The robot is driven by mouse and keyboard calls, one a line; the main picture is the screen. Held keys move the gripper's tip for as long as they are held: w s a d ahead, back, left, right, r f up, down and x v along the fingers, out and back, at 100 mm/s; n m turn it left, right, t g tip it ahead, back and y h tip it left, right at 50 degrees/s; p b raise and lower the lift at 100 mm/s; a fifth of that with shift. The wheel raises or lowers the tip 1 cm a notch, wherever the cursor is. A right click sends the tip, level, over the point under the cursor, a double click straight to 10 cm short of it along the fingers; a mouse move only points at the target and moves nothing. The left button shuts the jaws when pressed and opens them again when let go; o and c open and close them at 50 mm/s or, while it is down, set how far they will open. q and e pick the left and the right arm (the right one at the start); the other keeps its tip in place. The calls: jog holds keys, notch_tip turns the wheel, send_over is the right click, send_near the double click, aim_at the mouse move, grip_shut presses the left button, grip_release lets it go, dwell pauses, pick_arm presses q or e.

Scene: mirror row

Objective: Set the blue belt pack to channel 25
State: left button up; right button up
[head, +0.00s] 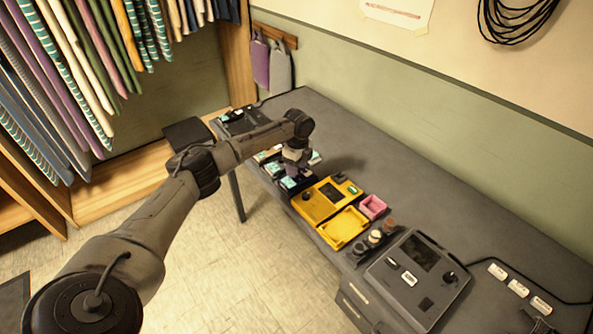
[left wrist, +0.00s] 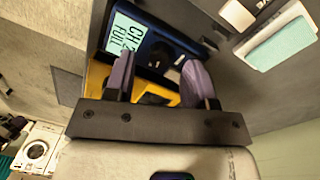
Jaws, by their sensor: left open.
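The blue belt pack (left wrist: 165,28) is at the top of the left wrist view. Its pale teal screen (left wrist: 128,32) reads "CH 2" and "FULL"; any further digit is hidden behind a finger. A dark round part on its face shows between the fingers. My left gripper (left wrist: 157,72) is open, with its two purple-grey fingers apart over the pack, one on each side of that part. I cannot tell whether they touch it. In the head view my left gripper (head: 297,168) hangs over the row of packs on the desk, beside the yellow unit. My right gripper is not in view.
A yellow unit (head: 318,207) and yellow tray (head: 345,226) sit close to the gripper. A pink box (head: 372,206) and a dark console (head: 412,278) stand farther right. The desk's back strip (head: 440,195) is clear.

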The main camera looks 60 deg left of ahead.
pick_arm(q)
jog(key=shift+f, duration=0.85)
